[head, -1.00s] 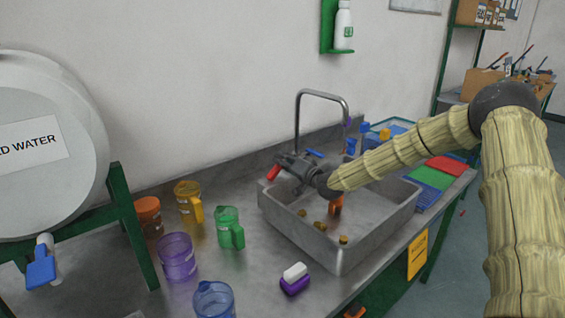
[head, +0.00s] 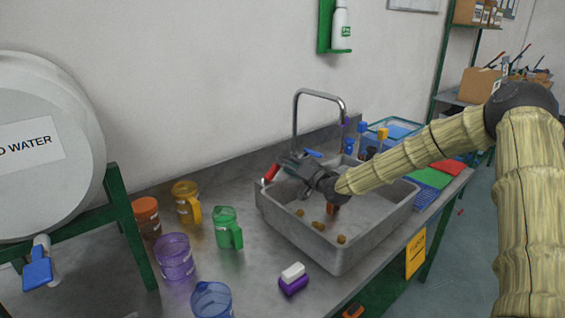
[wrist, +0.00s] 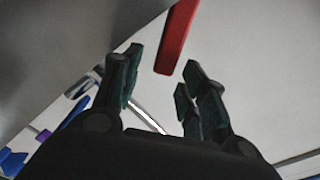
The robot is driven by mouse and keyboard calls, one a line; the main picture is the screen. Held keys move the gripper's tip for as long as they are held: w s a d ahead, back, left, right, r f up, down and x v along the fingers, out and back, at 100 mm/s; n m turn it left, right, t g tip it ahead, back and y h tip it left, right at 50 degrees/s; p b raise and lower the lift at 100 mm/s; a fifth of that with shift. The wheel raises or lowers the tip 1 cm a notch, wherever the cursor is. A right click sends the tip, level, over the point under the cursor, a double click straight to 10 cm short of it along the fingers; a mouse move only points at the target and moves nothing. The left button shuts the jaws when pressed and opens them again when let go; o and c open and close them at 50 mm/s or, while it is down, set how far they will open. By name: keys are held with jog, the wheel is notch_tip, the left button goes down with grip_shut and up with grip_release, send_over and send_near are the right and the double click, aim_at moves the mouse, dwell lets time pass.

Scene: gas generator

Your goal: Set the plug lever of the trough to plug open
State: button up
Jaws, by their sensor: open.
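In the wrist view the red lever (wrist: 177,38) lies ahead of my gripper (wrist: 157,78), beyond the gap between the fingertips. The fingers are open with nothing between them. An orange-brown upright piece (head: 333,207) stands inside the trough, partly hidden by my arm. The drain is not clearly visible.
A curved tap (head: 320,94) rises behind the trough, with a blue handle (head: 313,153) near its base. Green (head: 226,228), yellow (head: 187,200) and purple (head: 174,257) jugs stand left of the trough.

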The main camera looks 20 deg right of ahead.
jog(key=v, duration=0.8)
jog(key=shift+s+d, duration=0.15)
jog(key=shift+s, duration=0.15)
jog(key=shift+r, duration=0.1)
